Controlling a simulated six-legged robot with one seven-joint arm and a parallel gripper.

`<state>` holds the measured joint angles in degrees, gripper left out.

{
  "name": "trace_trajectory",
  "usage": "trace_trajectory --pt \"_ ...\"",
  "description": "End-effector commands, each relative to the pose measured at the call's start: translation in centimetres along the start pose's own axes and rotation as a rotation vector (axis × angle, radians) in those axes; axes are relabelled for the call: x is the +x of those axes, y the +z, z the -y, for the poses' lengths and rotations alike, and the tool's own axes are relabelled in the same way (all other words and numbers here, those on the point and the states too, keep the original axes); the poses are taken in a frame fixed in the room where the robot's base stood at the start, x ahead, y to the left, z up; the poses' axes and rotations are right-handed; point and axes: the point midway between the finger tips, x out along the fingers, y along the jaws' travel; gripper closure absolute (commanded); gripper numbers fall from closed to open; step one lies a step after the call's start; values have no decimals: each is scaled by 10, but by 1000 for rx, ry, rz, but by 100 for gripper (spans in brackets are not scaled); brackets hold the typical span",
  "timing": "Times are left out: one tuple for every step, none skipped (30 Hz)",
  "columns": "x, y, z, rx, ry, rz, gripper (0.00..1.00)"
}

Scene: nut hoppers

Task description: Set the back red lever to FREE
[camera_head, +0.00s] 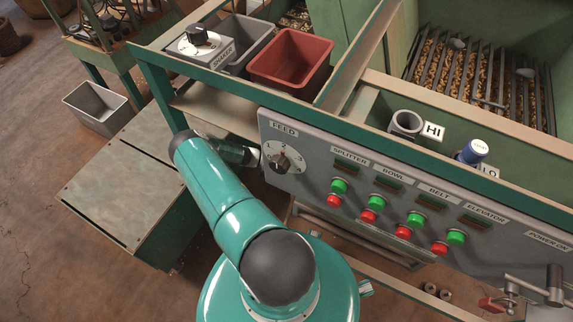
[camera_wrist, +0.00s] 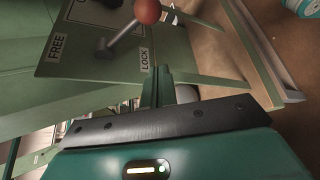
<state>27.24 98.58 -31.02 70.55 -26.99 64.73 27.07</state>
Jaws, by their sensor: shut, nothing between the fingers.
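In the wrist view the red lever is a grey arm with a round red knob (camera_wrist: 147,11) on a dark green plate (camera_wrist: 84,66). Its pivot is mid-plate, and the arm slants up and right, leaning toward the side of the LOCK label (camera_wrist: 145,61). The FREE label (camera_wrist: 57,47) is on the left of the plate. My gripper (camera_wrist: 165,122) shows as a dark bar across the lower wrist view, shut and apart from the knob. In the head view, my gripper and this lever are not seen.
The head view shows a grey control panel (camera_head: 335,226) with a feed dial (camera_head: 281,161) and several red and green buttons. A red bin (camera_head: 290,60) stands on the bench behind it. A green box (camera_head: 122,193) is left of my arm. Brown floor is open at left.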

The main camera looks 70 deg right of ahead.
Motion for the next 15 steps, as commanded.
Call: trace_trajectory --pt "12 0 0 -1 0 4 100" --pt "18 0 0 0 0 4 100" --pt "25 0 0 0 0 4 100" --pt "31 0 0 0 -1 4 100" --pt "37 -1 -1 0 0 4 100" --pt "45 -1 -1 -1 1 4 100" --pt "51 -1 -1 -1 0 4 100" --pt "57 -1 -1 -1 0 4 100" --pt "48 5 -2 -1 0 0 100" --pt "46 9 -2 0 1 0 100" --pt "45 13 -2 0 0 -1 100" --pt "43 18 -2 0 0 -1 100" --pt "42 21 -2 -1 0 0 100" --pt "41 24 -2 -1 0 0 100" --pt "40 28 -2 -1 0 1 100"
